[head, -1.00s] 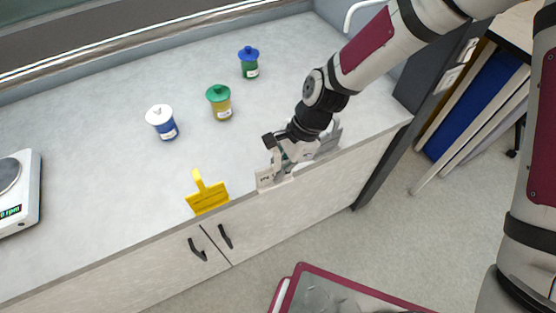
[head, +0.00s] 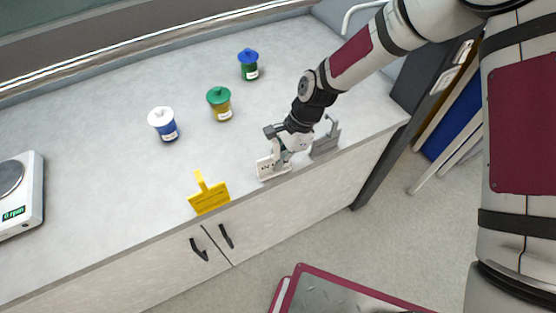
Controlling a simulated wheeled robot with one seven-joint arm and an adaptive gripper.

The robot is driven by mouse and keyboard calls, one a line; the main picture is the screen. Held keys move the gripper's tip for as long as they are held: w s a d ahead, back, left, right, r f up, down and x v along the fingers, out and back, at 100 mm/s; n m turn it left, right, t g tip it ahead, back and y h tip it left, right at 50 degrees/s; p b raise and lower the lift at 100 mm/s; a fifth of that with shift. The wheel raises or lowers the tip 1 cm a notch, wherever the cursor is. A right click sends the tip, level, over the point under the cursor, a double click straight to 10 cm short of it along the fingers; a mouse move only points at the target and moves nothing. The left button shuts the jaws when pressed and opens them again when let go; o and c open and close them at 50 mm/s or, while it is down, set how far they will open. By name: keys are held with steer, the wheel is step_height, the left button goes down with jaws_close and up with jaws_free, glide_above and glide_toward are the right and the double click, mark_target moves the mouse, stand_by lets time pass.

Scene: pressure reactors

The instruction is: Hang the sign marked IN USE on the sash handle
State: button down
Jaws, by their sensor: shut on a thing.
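My gripper (head: 280,158) is shut on a small white sign (head: 270,169) near the front edge of the worktop. The sign has dark marks that are too small to read, and the gripper partly hides it. I cannot tell whether it touches the worktop. A yellow sign (head: 209,199) with a narrow upright tab lies to the left, near the front edge, apart from my gripper. A long pale rail (head: 140,40) runs along the lower edge of the dark sash at the back, far from my gripper. I cannot tell which part is the sash handle.
A grey bracket-like stand (head: 328,140) is just right of my gripper. White-lidded (head: 162,122), green-lidded (head: 219,103) and blue-lidded (head: 248,64) jars stand behind. A hotplate-like device (head: 20,187) is at left. The worktop (head: 90,130) between it and the jars is clear.

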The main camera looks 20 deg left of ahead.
steer(key=shift+f, duration=0.1)
steer(key=c, duration=2.2)
jaws_free()
steer(key=shift+f, duration=0.1)
steer(key=o, duration=0.4)
steer(key=b+v, duration=0.2)
steer(key=v, duration=1.2)
steer(key=shift+w, duration=0.1)
